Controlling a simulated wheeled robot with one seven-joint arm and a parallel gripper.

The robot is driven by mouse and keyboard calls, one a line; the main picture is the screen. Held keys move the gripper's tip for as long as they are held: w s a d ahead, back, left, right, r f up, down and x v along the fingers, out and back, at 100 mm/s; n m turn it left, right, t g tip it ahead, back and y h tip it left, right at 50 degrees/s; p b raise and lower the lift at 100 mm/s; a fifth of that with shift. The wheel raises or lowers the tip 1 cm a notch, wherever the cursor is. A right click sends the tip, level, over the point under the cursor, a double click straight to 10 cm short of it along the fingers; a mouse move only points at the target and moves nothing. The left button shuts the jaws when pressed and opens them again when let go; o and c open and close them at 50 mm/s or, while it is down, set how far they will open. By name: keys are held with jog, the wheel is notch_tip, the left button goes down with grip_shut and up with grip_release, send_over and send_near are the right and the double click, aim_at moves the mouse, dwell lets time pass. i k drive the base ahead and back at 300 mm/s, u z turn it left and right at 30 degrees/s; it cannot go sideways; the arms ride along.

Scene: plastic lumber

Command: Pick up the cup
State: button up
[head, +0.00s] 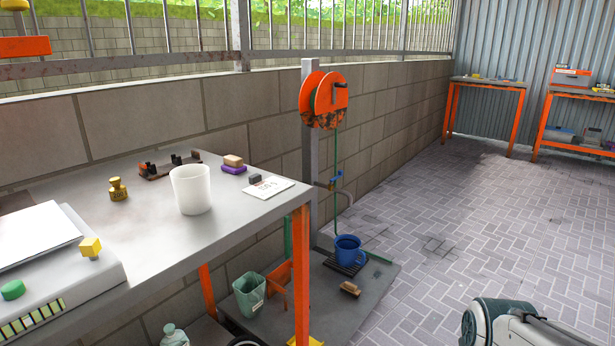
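A plain white cup (191,190) stands upright on the grey metal table (228,218) at the left, near the table's middle. It has no handle that I can see, and nothing covers it. Part of my own arm shows at the lower right, well away from the cup. My gripper is not in view, so I cannot see its fingers.
On the table are a brass weight (118,189), a purple-and-tan block (234,165), a white card (264,188) and a scale (68,280). A blue bucket-like vessel (348,251) sits below the hose reel (323,98). Paved floor (460,210) at right is open.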

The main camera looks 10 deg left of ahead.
aim_at(191, 183)
jog(key=z, duration=0.6)
jog(key=i, duration=1.55)
jog(key=u, duration=3)
